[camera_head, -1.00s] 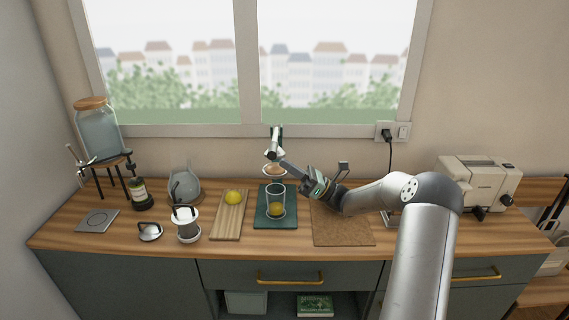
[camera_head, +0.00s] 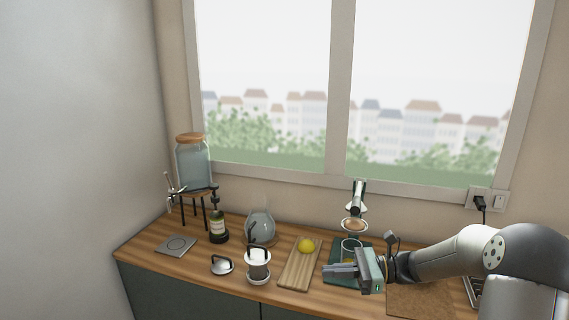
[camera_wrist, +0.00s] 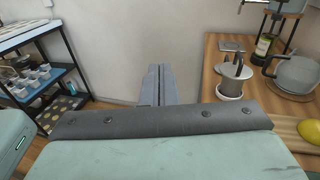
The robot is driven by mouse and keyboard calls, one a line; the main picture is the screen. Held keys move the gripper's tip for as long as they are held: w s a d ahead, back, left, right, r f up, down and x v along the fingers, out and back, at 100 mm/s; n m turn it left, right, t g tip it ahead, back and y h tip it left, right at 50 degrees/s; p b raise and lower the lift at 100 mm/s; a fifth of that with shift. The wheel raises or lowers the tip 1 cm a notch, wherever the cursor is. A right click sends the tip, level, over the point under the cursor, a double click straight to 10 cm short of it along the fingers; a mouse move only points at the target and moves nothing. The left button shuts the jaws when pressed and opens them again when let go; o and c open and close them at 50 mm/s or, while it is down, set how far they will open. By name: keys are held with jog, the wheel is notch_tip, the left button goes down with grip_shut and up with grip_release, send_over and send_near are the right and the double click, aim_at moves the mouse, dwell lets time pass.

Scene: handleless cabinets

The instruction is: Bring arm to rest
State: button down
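My gripper (camera_head: 328,270) is in front of the counter's green board in the head view, its fingers pointing left. In the wrist view its two grey fingers (camera_wrist: 157,72) lie together with nothing between them. My arm reaches in from the right of the head view. The gripper hides much of the glass on the green board (camera_head: 337,252); only the glass's rim (camera_head: 351,243) shows clearly above it.
A lemon (camera_head: 307,245) lies on a wooden board (camera_head: 297,272). A shelf rack (camera_wrist: 50,75) shows in the wrist view.

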jog(key=s+a+f+n+g+h, duration=0.1)
jog(key=s+a+n+g+h, duration=0.15)
jog(key=s+n+h, duration=0.35)
jog(key=s+a+f+n+g+h, duration=0.1)
jog(key=s+a+f+n+h, duration=0.15)
jog(key=s, duration=0.65)
jog(key=s+d+n+t+h, duration=0.3)
jog(key=s+d+n+h, duration=0.3)
jog(key=s, duration=0.7)
jog(key=n+h, duration=0.2)
jog(key=n, duration=0.2)
jog(key=shift+f+h, duration=0.25)
jog(key=shift+h, duration=0.1)
